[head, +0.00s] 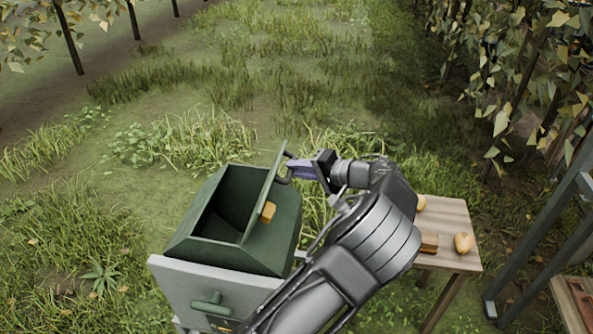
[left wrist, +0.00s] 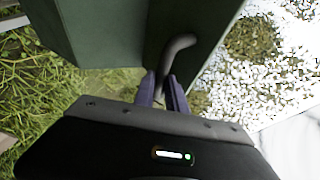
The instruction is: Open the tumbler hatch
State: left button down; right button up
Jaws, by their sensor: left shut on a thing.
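The green tumbler (head: 279,247) stands left of centre in the head view, with a dark opening in its top. Its hatch (head: 264,188) stands raised, tilted steeply up at the right side of the opening. A small orange-yellow piece (head: 268,212) shows at the hatch's lower part. My left gripper (head: 292,170) is shut on the bent grey hatch handle, on the hatch's outer side. In the left wrist view the handle (left wrist: 180,45) runs down between the purple fingers (left wrist: 162,92), beside the dark green hatch panel (left wrist: 195,22). My right gripper is not in view.
A grey panel with a green handle (head: 212,304) is at the tumbler's front. A wooden table (head: 452,215) at the right bears a yellow pear (head: 464,243), another yellow fruit (head: 420,202) and a brown block (head: 429,243). A dark frame (head: 535,235) stands farther right. Grass lies open behind.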

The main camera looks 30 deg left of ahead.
pick_arm(q)
jog(key=shift+s+f, duration=0.3)
jog(key=shift+f, duration=0.35)
jog(key=c, duration=1.8)
grip_release()
jog(key=o, duration=0.4)
jog(key=shift+w+a, duration=0.15)
jog(key=shift+o, duration=0.2)
jog(key=shift+r, duration=0.2)
jog(key=v, duration=0.7)
jog(key=shift+d+r, duration=0.15)
jog(key=shift+d, duration=0.25)
jog(key=shift+d, duration=0.1)
